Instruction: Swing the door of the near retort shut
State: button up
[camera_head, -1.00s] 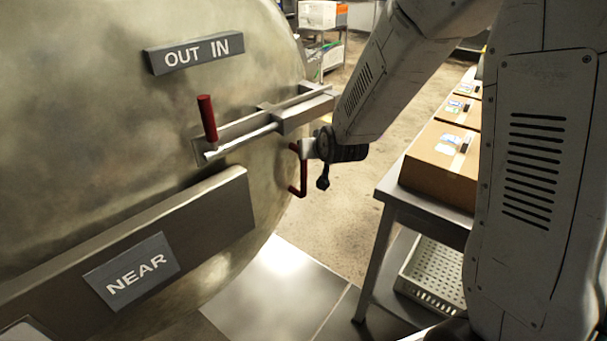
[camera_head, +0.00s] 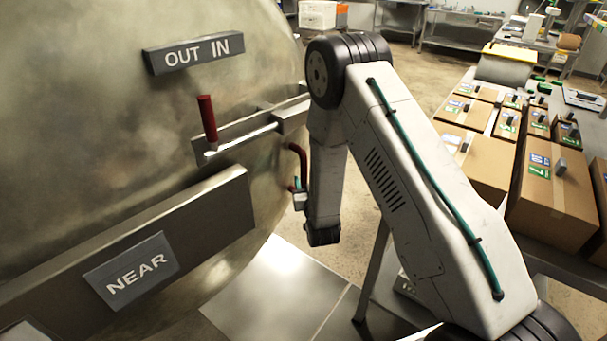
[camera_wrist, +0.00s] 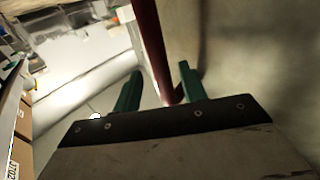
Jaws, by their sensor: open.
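The near retort's door (camera_head: 110,70) fills the left of the head view as a large round metal face. It carries a NEAR plate (camera_head: 130,272) and an OUT IN plate (camera_head: 195,53). A bolt with a red knob (camera_head: 208,118) sits below the OUT IN plate. A red pull handle (camera_head: 299,158) stands at the door's right edge. My gripper (camera_head: 298,187) is at the handle's lower part. In the wrist view the handle (camera_wrist: 148,40) passes between the two open green fingers of my gripper (camera_wrist: 160,82); whether they touch it I cannot tell.
A metal table with several cardboard boxes (camera_head: 555,195) stands on the right, close to my arm. A bright metal plate (camera_head: 275,285) lies below the door's edge. Shelving (camera_head: 465,25) stands at the back. Some open floor shows between the door and the table.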

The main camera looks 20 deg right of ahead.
aim_at(304, 176)
jog(key=shift+w+d, duration=0.2)
jog(key=shift+w, duration=2.05)
grip_shut()
